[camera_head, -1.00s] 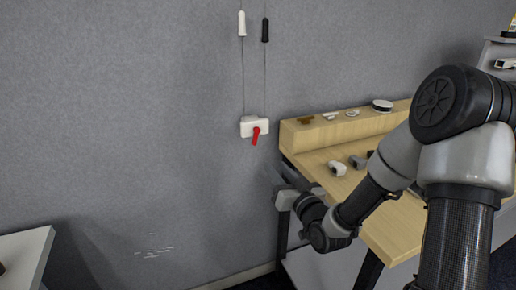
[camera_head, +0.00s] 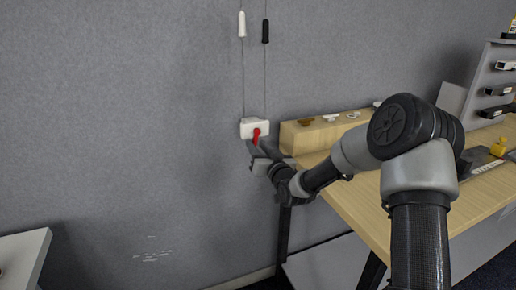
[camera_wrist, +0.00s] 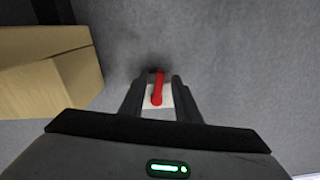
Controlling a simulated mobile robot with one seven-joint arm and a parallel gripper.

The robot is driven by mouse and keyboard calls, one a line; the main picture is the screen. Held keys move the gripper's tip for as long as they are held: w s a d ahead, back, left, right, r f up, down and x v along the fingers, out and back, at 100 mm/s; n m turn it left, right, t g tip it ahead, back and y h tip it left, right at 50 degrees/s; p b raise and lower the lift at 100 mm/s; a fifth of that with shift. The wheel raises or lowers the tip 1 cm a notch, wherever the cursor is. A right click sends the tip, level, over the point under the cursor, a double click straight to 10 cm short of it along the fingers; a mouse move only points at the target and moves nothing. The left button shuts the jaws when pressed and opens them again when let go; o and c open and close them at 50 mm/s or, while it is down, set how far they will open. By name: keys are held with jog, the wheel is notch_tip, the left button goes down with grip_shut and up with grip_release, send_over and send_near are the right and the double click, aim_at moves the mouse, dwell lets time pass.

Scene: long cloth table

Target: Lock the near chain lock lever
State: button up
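The chain lock is a small white box (camera_head: 249,126) on the grey wall, with a red lever (camera_head: 256,135) on its front. In the wrist view the red lever (camera_wrist: 158,88) stands in the gap between my fingers, with part of the white box (camera_wrist: 150,100) behind it. My gripper (camera_head: 256,150) is just below and in front of the box; its fingers (camera_wrist: 159,92) are apart, one on each side of the lever. I see no clear contact with the lever. The fingers hide the sides of the box.
A white pull handle (camera_head: 241,24) and a black one (camera_head: 265,31) hang on cords above the box. A wooden table (camera_head: 370,215) with a raised wooden ledge (camera_head: 305,138) stands to the right. Its ledge (camera_wrist: 50,75) is close to the left of my gripper in the wrist view.

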grip_shut()
jog(key=shift+d+f+n+b, duration=0.15)
jog(key=shift+f+n+b, duration=0.15)
jog(key=shift+b, duration=0.4)
jog(key=shift+w+d+r+n+b, duration=0.1)
jog(key=shift+d+r+n+b, duration=0.1)
jog(key=shift+n+b, duration=0.4)
jog(key=shift+w+d+r+n+b, duration=0.1)
jog(key=shift+d+n+b, duration=0.05)
jog(key=shift+n+b, duration=0.4)
grip_release()
